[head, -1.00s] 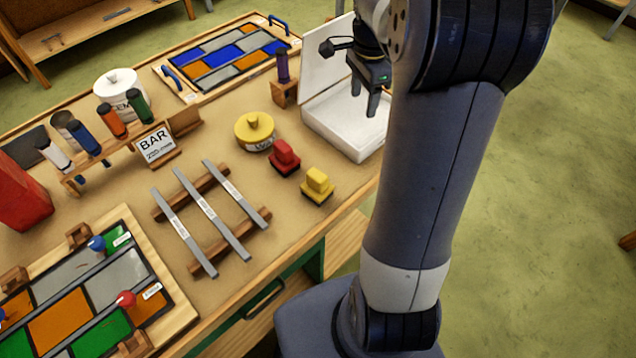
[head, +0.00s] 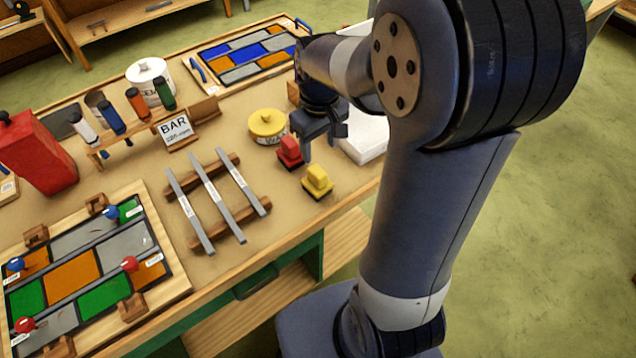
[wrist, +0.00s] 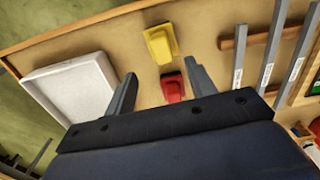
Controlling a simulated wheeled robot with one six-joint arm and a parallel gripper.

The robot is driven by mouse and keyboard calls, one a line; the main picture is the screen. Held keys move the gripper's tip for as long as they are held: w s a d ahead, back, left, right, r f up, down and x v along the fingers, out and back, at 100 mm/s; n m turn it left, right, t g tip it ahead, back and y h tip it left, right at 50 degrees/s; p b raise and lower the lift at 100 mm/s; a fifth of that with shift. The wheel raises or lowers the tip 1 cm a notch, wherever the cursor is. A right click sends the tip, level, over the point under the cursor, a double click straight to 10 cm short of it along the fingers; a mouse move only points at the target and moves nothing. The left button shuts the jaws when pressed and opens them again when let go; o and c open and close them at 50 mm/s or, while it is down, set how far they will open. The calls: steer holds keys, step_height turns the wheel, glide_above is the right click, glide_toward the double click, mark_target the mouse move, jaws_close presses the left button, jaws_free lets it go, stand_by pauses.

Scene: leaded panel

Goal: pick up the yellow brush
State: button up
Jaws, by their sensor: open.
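The yellow brush (head: 317,181) is a small block with a yellow grip on a dark base, standing on the bench near its front right edge. It also shows in the wrist view (wrist: 160,44), beyond the fingertips and roughly centred between them. The red brush (head: 290,151) stands just behind it and shows nearer my fingers in the wrist view (wrist: 173,88). My gripper (head: 322,143) is open and empty, above the bench close to the red brush. In the wrist view its two fingers (wrist: 158,80) are spread wide, touching neither brush.
A white tray (head: 366,140) lies to the right, partly behind my arm. A yellow-lidded tin (head: 267,124) is behind the red brush. Metal bars (head: 211,197) rest on wooden strips to the left. Bare bench surrounds the yellow brush's front and left.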

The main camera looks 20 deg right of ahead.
mark_target(317, 171)
steer(key=shift+s+f, duration=0.1)
steer(key=shift+f, duration=0.25)
step_height(317, 171, down, 5)
steer(key=shift+r, duration=0.2)
steer(key=shift+w+a+f+p, duration=0.1)
steer(key=shift+f+p, duration=0.1)
steer(key=shift+f, duration=0.7)
steer(key=shift+w+f+p, duration=0.15)
steer(key=shift+f+p, duration=0.1)
steer(key=shift+f, duration=0.7)
steer(key=shift+w+a+f+p, duration=0.1)
steer(key=shift+f+p, duration=0.1)
steer(key=shift+f, duration=0.7)
steer(key=shift+c, duration=0.5)
steer(key=c, duration=1)
